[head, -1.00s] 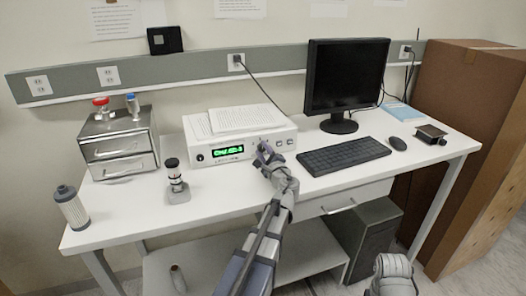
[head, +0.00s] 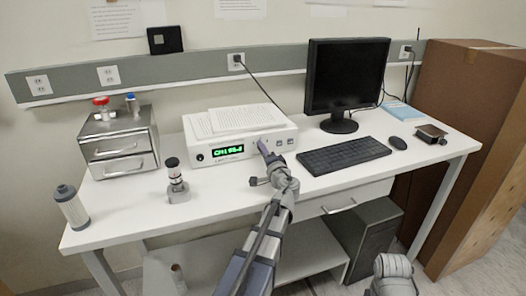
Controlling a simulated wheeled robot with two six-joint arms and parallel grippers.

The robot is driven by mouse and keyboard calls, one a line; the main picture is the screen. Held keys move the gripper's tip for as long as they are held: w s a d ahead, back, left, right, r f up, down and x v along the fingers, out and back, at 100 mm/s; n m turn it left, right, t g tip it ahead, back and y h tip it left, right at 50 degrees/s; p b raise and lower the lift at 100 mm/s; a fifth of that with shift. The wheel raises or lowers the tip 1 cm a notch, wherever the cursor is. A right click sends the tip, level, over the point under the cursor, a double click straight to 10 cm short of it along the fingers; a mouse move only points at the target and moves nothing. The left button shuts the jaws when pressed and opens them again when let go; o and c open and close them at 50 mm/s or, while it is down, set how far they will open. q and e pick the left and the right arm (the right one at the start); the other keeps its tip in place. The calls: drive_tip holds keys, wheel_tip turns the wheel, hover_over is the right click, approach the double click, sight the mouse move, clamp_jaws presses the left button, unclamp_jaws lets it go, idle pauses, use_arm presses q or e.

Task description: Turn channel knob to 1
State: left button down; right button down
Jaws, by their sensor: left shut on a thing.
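The white controller box (head: 240,164) stands on the desk with papers on top. Its green display (head: 229,151) seems to start with "CH1"; the rest is too small to read surely. My left gripper (head: 264,147) reaches up to the right part of the box's front panel, with its wrist rolled. It is shut on the channel knob, which its fingers hide. Two square buttons sit right of the gripper on the panel. My right gripper is not in view; only a grey part of my right arm shows at the bottom right.
A metal drawer unit (head: 119,147) with small valves on top stands left on the desk (head: 225,187). A small gauge (head: 177,182) and a grey cylinder (head: 71,207) stand near the front edge. A keyboard (head: 344,155) and monitor (head: 345,78) are to the right.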

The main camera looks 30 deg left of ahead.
use_arm(q)
drive_tip(key=shift+n, duration=0.6)
drive_tip(key=shift+f+n, duration=0.1)
drive_tip(key=shift+n, duration=0.2)
drive_tip(key=shift+s, duration=0.1)
drive_tip(key=c, duration=0.5)
unclamp_jaws()
drive_tip(key=v, duration=0.7)
drive_tip(key=shift+s+d, duration=0.25)
